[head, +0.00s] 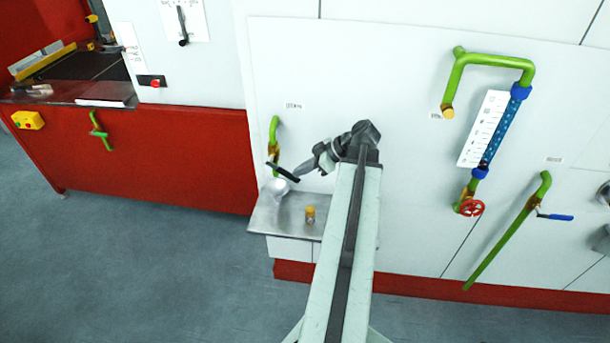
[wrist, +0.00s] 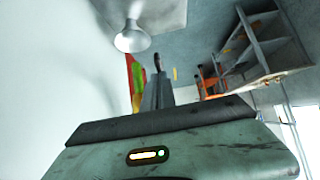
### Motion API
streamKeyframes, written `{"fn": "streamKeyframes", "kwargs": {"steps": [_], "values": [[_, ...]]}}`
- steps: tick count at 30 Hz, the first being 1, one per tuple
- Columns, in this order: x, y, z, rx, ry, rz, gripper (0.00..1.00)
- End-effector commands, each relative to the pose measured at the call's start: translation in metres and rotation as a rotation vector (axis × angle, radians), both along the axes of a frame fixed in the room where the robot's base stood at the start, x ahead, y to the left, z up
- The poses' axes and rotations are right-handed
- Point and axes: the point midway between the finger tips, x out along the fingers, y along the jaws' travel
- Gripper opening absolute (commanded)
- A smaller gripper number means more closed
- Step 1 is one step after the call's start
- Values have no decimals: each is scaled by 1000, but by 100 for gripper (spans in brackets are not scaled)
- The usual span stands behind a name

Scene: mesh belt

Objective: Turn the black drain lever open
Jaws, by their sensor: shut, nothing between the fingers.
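The black drain lever (head: 284,172) is a short dark bar on a brass valve under a green pipe (head: 275,128) on the white wall. It slopes down to the right. My gripper (head: 298,172) points left at the lever's right part; its tips look very near it, but I cannot tell whether they touch. In the wrist view my gripper (wrist: 158,82) is shut with nothing in it, and the lever (wrist: 157,62) shows as a dark piece just beyond the tips. The green pipe (wrist: 138,78) shows beside them.
A pale bowl-like vessel (head: 275,188) stands under the valve on a metal shelf (head: 265,222). Other pipes, a red handwheel (head: 471,208) and a blue lever (head: 556,217) are farther right. Floor at left is clear.

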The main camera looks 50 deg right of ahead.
Motion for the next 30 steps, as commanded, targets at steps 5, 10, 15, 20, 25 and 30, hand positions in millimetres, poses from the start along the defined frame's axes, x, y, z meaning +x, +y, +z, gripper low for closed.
{"fn": "streamKeyframes", "kwargs": {"steps": [5,10,15,20,25,30], "values": [[9,9,-16,21,-39,17,0],[17,16,-31,22,-40,27,0],[25,22,-55,84,-144,29,0],[33,27,-61,146,-252,32,0],[39,31,-59,156,-269,33,0],[45,35,-63,156,-268,33,0]]}}
